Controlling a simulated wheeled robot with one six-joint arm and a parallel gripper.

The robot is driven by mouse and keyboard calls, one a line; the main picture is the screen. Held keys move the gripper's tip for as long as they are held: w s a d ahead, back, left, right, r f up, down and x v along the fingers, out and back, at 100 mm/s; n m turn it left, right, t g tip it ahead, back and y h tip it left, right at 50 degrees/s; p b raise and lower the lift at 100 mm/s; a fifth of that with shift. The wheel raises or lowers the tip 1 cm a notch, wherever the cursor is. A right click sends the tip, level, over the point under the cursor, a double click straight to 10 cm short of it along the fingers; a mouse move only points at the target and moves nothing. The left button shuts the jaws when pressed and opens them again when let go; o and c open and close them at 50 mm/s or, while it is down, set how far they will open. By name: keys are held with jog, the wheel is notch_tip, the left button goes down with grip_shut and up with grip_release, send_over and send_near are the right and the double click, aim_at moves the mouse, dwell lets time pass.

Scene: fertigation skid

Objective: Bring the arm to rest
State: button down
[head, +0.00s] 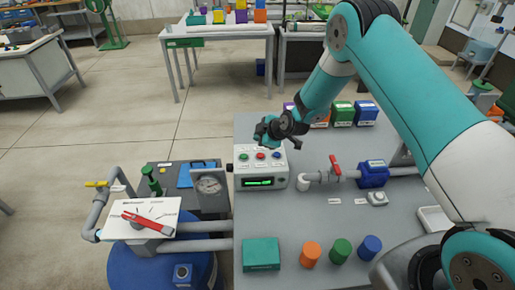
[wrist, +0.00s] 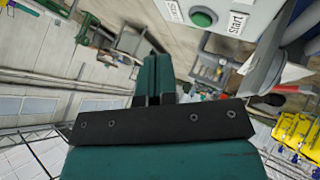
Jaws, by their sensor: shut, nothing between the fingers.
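My arm reaches in from the right in the head view, bent at the elbow and held up over the grey bench. My gripper (head: 268,131) is above and just behind the white control box (head: 261,168); it appears apart from the box. In the wrist view my gripper (wrist: 151,65) is shut, its teal fingers together with nothing between them. A green button (wrist: 204,17) labelled Start shows at the top of the wrist view, to the right of the fingers. The control box has green, red and blue buttons and a lit green display.
On the bench (head: 310,218) stand a pipe with a red-handled valve (head: 336,166), a blue fitting (head: 373,174), a teal block (head: 261,253) and coloured caps. A gauge (head: 209,185) and a dial panel with a red pointer (head: 147,218) sit left. Open floor lies beyond.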

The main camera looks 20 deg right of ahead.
jog(key=s+a+r+m+g+y+b, duration=0.1)
jog(key=s+a+r+m+g+b, duration=0.15)
jog(key=s+r, duration=0.5)
jog(key=s+a+r+m+g+b, duration=0.1)
jog(key=s+a+r, duration=0.4)
jog(key=r, duration=0.4)
jog(key=s+d+r+m+g+b, duration=0.1)
jog(key=s+r, duration=0.1)
jog(key=s, duration=0.7)
jog(key=s+d+r+m+g+h, duration=0.1)
jog(key=s+r+m+g, duration=0.1)
jog(key=s, duration=0.7)
jog(key=s+d+r+m+g+b, duration=0.1)
jog(key=s+r, duration=0.2)
jog(key=s, duration=0.7)
jog(key=shift+d+b, duration=0.25)
jog(key=shift+b, duration=0.1)
jog(key=shift+r+m+g, duration=0.1)
jog(key=shift+m+g, duration=0.15)
